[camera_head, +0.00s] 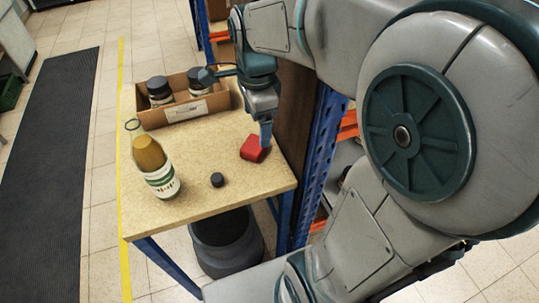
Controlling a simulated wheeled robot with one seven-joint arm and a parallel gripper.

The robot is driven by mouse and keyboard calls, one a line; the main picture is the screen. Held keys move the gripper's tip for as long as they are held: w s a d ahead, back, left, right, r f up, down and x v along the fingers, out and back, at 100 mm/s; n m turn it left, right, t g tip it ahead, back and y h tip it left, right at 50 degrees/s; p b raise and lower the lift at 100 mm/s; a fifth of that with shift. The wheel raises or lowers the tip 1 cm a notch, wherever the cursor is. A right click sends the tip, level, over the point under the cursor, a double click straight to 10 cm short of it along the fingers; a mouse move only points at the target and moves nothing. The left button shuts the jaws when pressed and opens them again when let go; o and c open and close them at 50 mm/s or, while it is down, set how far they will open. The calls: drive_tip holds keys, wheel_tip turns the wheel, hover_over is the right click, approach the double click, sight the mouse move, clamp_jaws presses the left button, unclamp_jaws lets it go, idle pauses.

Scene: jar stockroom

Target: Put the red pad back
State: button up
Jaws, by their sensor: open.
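The red pad (252,150) lies on the tan tabletop (215,195), near its right edge. My gripper (265,136) points down just above and beside the pad's right end. Its fingers look blue and are seen nearly edge-on. The gripper is open, and the pad does not appear to be held. Whether a finger touches the pad cannot be told from this view.
A bottle (154,167) with a green-and-white label stands at the table's left edge. A small black cap (217,180) lies between bottle and pad. A cardboard box (185,112) with dark-lidded jars stands at the back. Blue rack uprights (318,165) rise close on the right.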

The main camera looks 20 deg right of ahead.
drive_tip(key=s+f+n, duration=0.1)
drive_tip(key=s+n, duration=0.3)
drive_tip(key=n, duration=0.5)
drive_tip(key=s+f+n+t, duration=0.1)
drive_tip(key=s+f+n, duration=0.1)
drive_tip(key=s+n, duration=0.3)
drive_tip(key=n, duration=0.4)
drive_tip(key=shift+s+a+f, duration=0.15)
drive_tip(key=shift+f, duration=0.1)
